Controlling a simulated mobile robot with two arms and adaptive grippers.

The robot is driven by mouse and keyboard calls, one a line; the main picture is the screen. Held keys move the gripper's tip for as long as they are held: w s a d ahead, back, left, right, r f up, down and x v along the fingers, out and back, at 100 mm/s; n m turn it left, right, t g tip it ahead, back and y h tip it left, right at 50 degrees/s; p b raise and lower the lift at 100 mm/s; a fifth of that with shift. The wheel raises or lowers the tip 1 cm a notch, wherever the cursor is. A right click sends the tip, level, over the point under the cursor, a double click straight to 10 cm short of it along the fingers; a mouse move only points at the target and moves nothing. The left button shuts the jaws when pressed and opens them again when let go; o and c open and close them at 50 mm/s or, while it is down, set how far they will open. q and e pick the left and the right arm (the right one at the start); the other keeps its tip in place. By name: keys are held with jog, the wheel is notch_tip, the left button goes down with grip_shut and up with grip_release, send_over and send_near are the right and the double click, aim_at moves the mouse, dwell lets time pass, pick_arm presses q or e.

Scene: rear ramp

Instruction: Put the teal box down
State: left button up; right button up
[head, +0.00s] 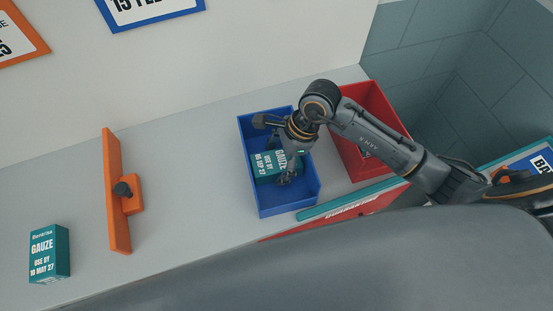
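A teal gauze box (263,166) is inside the blue bin (290,204), its printed face partly covered by my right gripper. My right gripper (281,160) reaches down into the bin from above, with one finger in front of the box near its right end. The far finger is partly hidden by the wrist, so I cannot tell whether the fingers press on the box. Another teal gauze box (48,254) stands upright on the counter at the far left, marked use by 10 May 27. My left gripper is not in view.
A red bin (366,165) stands right of the blue bin, partly behind my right arm. An orange divider with a dark knob (114,205) stands on the grey counter (190,195). Counter between divider and blue bin is clear. A teal-edged red item (350,205) lies at the front edge.

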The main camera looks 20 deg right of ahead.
jog(key=shift+r, duration=0.1)
jog(key=shift+r+p, duration=0.2)
jog(key=shift+p, duration=0.1)
jog(key=b+v, duration=0.2)
jog(key=v, duration=0.8)
jog(key=shift+d+r+b, duration=0.15)
jog(key=shift+d+b, duration=0.1)
jog(key=shift+b, duration=0.15)
jog(key=shift+d+r, duration=0.15)
jog(key=shift+r, duration=0.45)
jog(key=shift+d, duration=0.1)
